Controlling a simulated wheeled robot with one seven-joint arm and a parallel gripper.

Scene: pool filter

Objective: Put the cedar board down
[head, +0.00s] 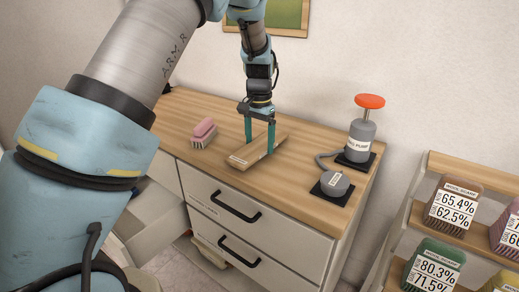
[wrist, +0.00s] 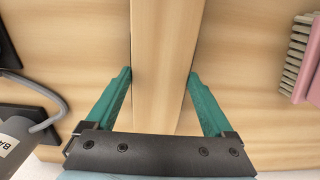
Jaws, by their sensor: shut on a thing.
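The cedar board (head: 252,154) is a long, light-brown plank with a small pale label at its near end. It lies level at the middle of the wooden counter top (head: 312,180); I cannot tell whether it touches the wood or hangs just above it. My gripper (head: 259,146) points straight down and is shut on the board, one teal finger on each long side. In the wrist view the board (wrist: 165,50) runs between the two fingers (wrist: 160,76), and its lower end is hidden behind the gripper body.
A pink brush (head: 203,132) stands left of the board. A grey pump (head: 361,138) with a red knob and a round grey piece (head: 335,184) on black pads stand at right, joined by a hose. A rack (head: 455,235) with labelled blocks is farther right. The counter's front strip is clear.

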